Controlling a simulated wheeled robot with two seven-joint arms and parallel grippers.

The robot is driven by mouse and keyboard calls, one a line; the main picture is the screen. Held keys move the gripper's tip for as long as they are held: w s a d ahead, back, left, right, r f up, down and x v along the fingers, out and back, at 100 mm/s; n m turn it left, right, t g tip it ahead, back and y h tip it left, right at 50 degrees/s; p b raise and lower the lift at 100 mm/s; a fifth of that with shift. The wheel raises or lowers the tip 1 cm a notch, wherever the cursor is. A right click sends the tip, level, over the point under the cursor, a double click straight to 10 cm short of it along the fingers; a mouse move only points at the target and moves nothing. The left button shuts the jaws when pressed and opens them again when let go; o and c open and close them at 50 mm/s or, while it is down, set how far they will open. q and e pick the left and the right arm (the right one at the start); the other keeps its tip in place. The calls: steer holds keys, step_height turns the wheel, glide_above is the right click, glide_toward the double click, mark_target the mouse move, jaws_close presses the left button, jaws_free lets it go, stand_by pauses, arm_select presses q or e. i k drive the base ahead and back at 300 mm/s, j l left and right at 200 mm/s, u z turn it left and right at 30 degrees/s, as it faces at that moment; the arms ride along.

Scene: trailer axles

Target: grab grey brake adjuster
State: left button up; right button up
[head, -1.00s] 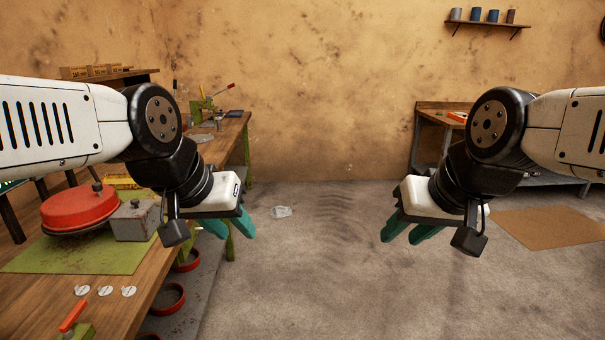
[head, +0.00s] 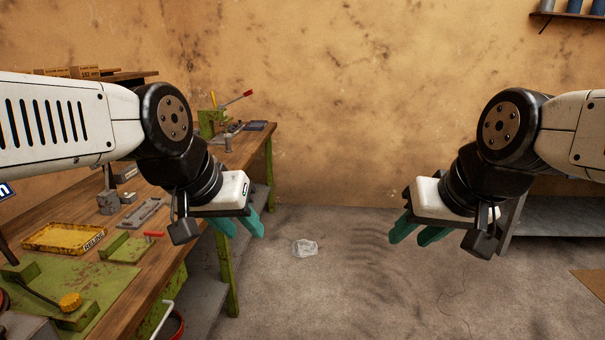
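No part is clearly identifiable as the grey brake adjuster. On the left workbench (head: 150,290) lie a flat grey metal piece (head: 143,213) and a small upright grey block (head: 108,202); I cannot tell whether either one is it. My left gripper (head: 243,229) is open and empty, in the air just past the bench's right edge. My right gripper (head: 418,234) is open and empty above the floor, far from the bench. Both have teal fingers pointing down and forward.
The bench also holds a yellow tray (head: 64,238), a green mat (head: 100,285), a green fixture with a red handle (head: 125,247) and a green press (head: 210,123) at the far end. A crumpled clear item (head: 305,248) lies on the open floor (head: 340,290).

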mark_target(228, 140)
steer(key=i+l+u, duration=0.25)
steer(key=i+u, duration=0.25)
steer(key=i+l+u, duration=0.85)
steer(key=i+l, duration=0.45)
steer(key=i+l+u, duration=0.25)
steer(key=i+l, duration=0.25)
steer(key=i, duration=0.15)
steer(key=i+l+u, duration=0.25)
steer(key=i+l, duration=0.45)
steer(key=i, duration=0.05)
